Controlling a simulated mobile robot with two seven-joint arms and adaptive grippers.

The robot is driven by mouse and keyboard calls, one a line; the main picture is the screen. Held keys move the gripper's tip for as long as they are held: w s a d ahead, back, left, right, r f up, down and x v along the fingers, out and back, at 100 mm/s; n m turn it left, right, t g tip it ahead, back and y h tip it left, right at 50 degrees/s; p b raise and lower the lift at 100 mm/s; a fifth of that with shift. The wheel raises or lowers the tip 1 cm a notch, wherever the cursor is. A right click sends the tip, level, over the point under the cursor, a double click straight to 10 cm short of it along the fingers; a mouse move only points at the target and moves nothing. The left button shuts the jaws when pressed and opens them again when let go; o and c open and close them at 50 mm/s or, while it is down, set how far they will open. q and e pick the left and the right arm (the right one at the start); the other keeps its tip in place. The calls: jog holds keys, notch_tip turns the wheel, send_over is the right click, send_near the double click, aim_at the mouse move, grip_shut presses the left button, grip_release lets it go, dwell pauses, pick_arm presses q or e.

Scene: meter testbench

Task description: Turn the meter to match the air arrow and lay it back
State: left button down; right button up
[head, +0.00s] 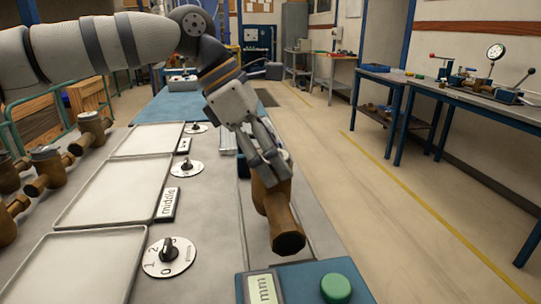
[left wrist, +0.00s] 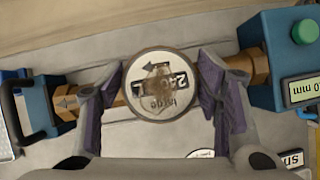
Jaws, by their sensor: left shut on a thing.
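My left gripper (head: 268,163) is shut on a brass meter (head: 283,225) at the right side of the bench in the head view. In the left wrist view, the meter's round, worn face (left wrist: 157,85) sits between the two finger pads of the left gripper (left wrist: 158,100). Its printing looks upside down there. The brass ends reach toward a teal block on each side. I cannot tell whether the ends touch the blocks. The air arrow is not clearly visible. My right gripper is out of view.
The near teal block (head: 310,282) carries a green button (head: 336,288) and a mm display (head: 262,288). Several brass meters (head: 47,168) stand at the left.

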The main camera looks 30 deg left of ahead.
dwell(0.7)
pick_arm(q)
jog(key=shift+f, duration=0.35)
jog(key=shift+f, duration=0.3)
jog(key=shift+f, duration=0.7)
jog(key=c, duration=0.5)
grip_release()
jog(key=shift+o, duration=0.3)
jog(key=shift+f, duration=0.1)
jog(key=o, duration=0.4)
jog(key=shift+f, duration=0.15)
jog(key=shift+o, duration=0.2)
